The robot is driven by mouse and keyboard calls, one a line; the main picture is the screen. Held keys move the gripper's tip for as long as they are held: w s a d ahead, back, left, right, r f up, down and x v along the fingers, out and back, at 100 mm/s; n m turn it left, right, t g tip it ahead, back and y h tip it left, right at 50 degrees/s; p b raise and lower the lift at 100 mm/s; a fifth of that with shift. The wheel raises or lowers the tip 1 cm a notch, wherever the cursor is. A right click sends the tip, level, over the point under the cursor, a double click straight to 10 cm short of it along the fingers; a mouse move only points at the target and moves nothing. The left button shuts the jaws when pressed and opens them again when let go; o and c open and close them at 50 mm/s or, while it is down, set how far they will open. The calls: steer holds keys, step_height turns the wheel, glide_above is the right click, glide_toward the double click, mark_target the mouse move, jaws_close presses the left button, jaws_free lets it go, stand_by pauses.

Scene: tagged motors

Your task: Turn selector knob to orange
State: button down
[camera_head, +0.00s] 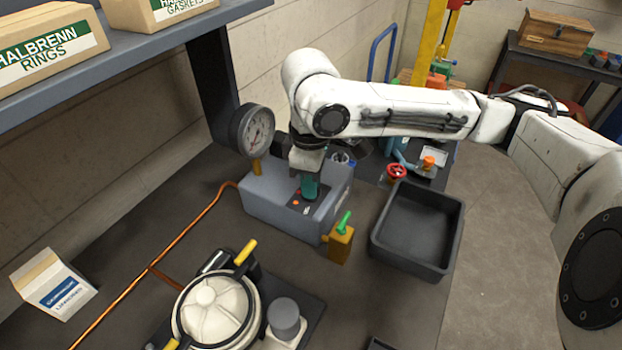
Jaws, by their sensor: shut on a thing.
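A grey control box (265,205) stands on the dark bench, with a dark panel on its top. Small red and orange marks (296,202) show on the panel at the left of my gripper. My gripper (310,192) points down onto this panel, its teal end touching or very close to it. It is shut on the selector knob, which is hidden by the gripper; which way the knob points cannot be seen.
A round gauge (254,131) stands left of the gripper. A yellow block with a green lever (340,243) and an empty black tray (445,235) are at the right. A white-lidded pot (207,308), copper pipe (197,222) and small carton (55,287) lie nearer. A shelf (165,38) overhangs upper left.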

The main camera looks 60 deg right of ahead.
steer(key=n, duration=0.5)
steer(key=shift+n, duration=0.3)
stand_by(0.5)
steer(key=c, duration=1.2)
jaws_free()
steer(key=shift+a, duration=0.1)
step_height(320, 180, up, 11)
steer(key=shift+f, duration=0.1)
